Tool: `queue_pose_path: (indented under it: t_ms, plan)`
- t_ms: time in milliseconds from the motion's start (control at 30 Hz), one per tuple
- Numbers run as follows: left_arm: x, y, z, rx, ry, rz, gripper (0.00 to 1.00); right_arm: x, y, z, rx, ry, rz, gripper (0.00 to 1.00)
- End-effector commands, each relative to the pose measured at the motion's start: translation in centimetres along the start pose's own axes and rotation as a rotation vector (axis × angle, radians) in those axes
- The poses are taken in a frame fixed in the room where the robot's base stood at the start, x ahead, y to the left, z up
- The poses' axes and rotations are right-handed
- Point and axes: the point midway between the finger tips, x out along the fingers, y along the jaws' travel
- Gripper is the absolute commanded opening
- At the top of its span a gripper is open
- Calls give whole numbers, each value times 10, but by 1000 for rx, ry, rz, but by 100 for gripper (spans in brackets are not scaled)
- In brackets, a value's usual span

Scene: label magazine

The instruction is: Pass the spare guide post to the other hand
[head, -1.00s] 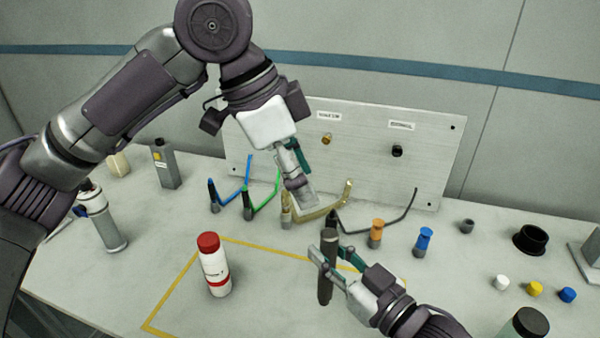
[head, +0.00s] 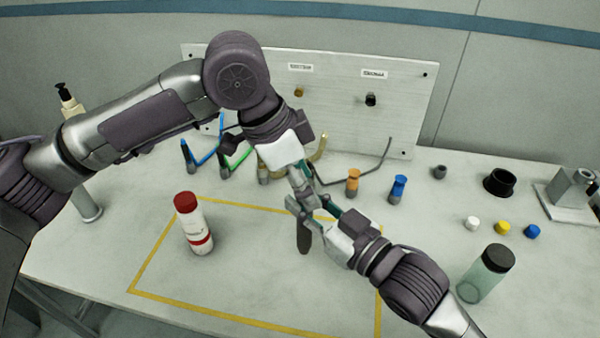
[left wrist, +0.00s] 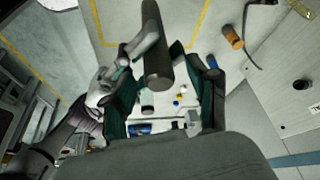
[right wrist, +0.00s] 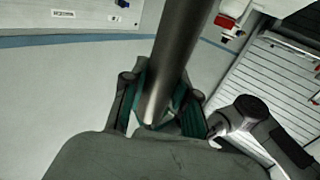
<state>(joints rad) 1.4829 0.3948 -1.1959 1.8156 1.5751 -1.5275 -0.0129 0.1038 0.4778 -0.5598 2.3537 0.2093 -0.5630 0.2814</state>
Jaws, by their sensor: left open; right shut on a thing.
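The spare guide post (head: 304,238) is a dark grey cylinder, held roughly upright above the table inside the yellow outline. My right gripper (head: 298,208) is shut on it. In the right wrist view the post (right wrist: 178,48) runs between the fingers of my right gripper (right wrist: 160,100). My left gripper (head: 306,190) is open at the post's upper part, which the grippers hide in the head view. In the left wrist view the post (left wrist: 157,50) stands between the open fingers of my left gripper (left wrist: 155,72); I cannot tell whether they touch it.
A white bottle with a red cap (head: 195,225) stands left of the post. Behind are blue, green and tan hooked guides and an upright panel (head: 335,115). Orange (head: 352,183) and blue (head: 398,189) pieces and a greenish jar (head: 485,275) stand right. The front of the outlined area is clear.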

Motion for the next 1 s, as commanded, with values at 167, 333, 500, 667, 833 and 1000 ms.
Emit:
queue_pose_path:
  t_ms: [167, 333, 500, 667, 833, 1000]
  plan:
    - [0, 0, 0, 0, 0, 0, 58, 0, 0, -1, -1, 3, 0, 0]
    - [0, 0, 0, 0, 0, 1, 29, 0, 0, -1, -1, 3, 0, 0]
    - [0, 0, 0, 0, -1, 1, 1, 0, 0, -1, -1, 3, 0, 0]
    - [-1, 0, 0, 0, 1, 0, 0, 0, 0, -1, -1, 3, 0, 35]
    - [-1, 0, 0, 0, 1, 0, 0, 0, 0, -1, 0, 2, 0, 58]
    - [-1, 0, 0, 0, 1, 0, 0, 0, 0, 0, 0, 1, 0, 58]
